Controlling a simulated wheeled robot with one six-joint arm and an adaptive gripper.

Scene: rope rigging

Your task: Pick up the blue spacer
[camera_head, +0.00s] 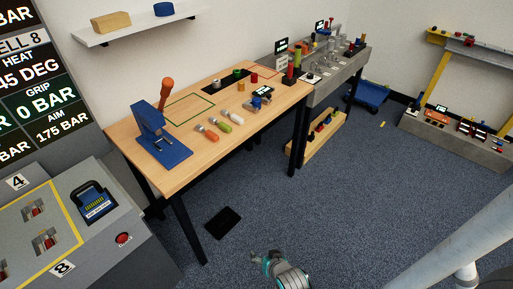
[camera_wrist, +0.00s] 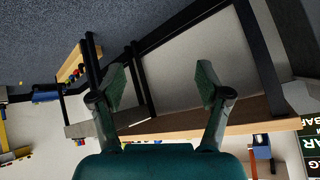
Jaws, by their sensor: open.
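A short blue cylinder (camera_head: 163,9), which looks like the blue spacer, sits on the white wall shelf (camera_head: 135,31) at the upper left of the head view. My gripper shows in the head view (camera_head: 268,262) low at the bottom edge, over the floor in front of the wooden workbench (camera_head: 180,178), far from the shelf. In the wrist view my gripper (camera_wrist: 160,82) is open, with both fingers apart and nothing between them. The wrist view shows the bench's legs and edge; I cannot make out the spacer there.
A tan block (camera_head: 111,22) shares the shelf. The bench holds a blue press with an orange handle (camera_head: 162,140), several small cylinders and a dark blue device (camera_head: 262,92). A grey console (camera_head: 100,235) stands at left. A dark mat (camera_head: 223,223) lies on otherwise open carpet.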

